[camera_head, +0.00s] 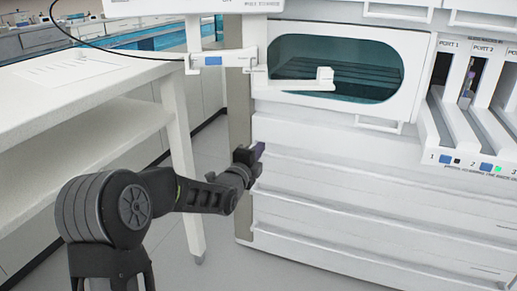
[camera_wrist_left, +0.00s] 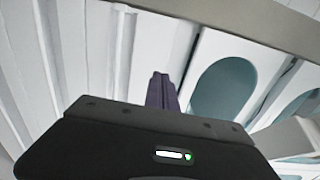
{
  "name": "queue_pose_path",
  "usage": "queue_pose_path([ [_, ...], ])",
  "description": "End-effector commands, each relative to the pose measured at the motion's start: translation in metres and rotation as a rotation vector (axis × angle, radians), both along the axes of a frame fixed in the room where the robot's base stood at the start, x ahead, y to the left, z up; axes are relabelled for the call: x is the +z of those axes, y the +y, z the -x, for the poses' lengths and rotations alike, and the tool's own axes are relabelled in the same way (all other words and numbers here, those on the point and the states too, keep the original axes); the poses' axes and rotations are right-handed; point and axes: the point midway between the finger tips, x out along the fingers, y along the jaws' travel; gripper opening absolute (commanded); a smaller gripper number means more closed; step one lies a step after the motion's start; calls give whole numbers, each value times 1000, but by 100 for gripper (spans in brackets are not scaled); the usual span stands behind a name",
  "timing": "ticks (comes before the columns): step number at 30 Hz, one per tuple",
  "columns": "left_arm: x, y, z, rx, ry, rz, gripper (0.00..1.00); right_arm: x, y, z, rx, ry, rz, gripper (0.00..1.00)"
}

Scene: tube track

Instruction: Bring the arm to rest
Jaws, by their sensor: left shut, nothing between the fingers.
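My left arm comes in from the lower left in the head view. Its gripper (camera_head: 258,152) is beside the left front edge of the white machine (camera_head: 350,190), below the machine's window. In the left wrist view the dark, purplish fingers (camera_wrist_left: 161,92) are together with nothing between them. I cannot tell whether the fingertips touch the machine. My right gripper is not in view.
A white table (camera_head: 60,90) with a lower shelf stands at the left. The machine has a dark teal window (camera_head: 335,68) with a white handle (camera_head: 305,84). Port lanes (camera_head: 480,120) are at the right. Grey floor (camera_head: 215,240) shows between table and machine.

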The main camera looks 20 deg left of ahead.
Motion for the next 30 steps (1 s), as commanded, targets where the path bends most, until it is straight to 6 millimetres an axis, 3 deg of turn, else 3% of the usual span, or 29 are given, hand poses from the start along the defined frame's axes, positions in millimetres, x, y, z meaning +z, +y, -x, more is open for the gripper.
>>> queue_pose_path([
  [16,0,0,1,0,0,10,0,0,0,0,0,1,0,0],
  [20,-3,0,1,1,3,100,0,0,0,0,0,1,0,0],
  [23,-14,0,3,12,28,271,0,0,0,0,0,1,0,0],
  [26,-53,-12,13,40,107,550,0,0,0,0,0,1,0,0],
  [30,-155,-55,44,139,312,983,0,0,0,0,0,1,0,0],
])
